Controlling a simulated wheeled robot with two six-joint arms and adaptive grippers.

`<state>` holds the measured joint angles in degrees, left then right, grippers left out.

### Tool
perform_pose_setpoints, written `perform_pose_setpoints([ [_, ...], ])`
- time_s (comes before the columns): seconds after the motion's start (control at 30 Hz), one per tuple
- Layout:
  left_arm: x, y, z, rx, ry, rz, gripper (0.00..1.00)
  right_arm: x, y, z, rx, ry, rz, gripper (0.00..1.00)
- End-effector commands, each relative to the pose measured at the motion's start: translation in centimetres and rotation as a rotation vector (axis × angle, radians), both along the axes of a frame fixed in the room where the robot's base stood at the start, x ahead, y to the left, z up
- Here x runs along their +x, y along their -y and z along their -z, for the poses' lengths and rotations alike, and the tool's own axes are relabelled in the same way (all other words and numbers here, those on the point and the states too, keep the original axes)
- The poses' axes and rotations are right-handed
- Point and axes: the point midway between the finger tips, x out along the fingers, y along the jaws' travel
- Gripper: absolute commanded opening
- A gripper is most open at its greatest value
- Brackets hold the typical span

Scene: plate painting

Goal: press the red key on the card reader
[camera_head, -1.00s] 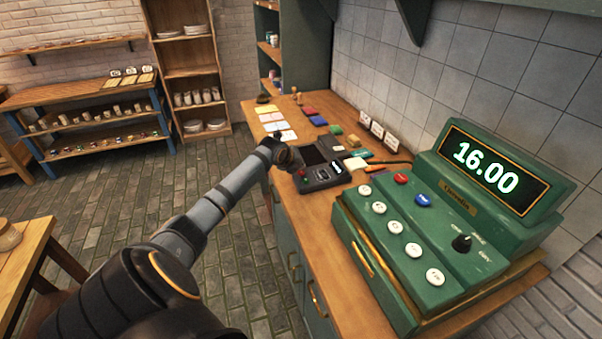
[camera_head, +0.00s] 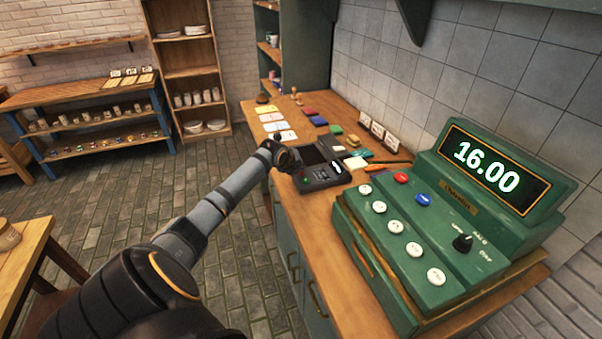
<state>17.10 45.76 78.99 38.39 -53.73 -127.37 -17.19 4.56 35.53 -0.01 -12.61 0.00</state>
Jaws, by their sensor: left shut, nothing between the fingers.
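The black card reader (camera_head: 322,178) lies on the wooden counter, left of the green cash register. Its dark screen faces up, and a small green spot shows at its near left corner. I cannot make out the red key now. My left arm reaches in from the lower left, and my left gripper (camera_head: 290,162) is at the reader's left edge. It is shut and empty, small and dark in this view. I cannot tell whether it touches the reader. My right gripper is not in view.
The green cash register (camera_head: 415,235) stands at the right, with white, red and blue buttons and a display reading 16.00. Cards and coloured blocks lie behind the reader. An orange object (camera_head: 388,166) lies right of it.

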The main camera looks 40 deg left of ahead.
Motion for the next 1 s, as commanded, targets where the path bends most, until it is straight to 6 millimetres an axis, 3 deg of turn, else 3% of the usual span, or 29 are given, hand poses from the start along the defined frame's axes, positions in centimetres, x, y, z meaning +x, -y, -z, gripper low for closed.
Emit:
perform_pose_setpoints([
  [1.0,-0.03,0.02,0.63,-0.001,-0.001,-0.001,0.00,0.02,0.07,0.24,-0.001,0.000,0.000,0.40],
])
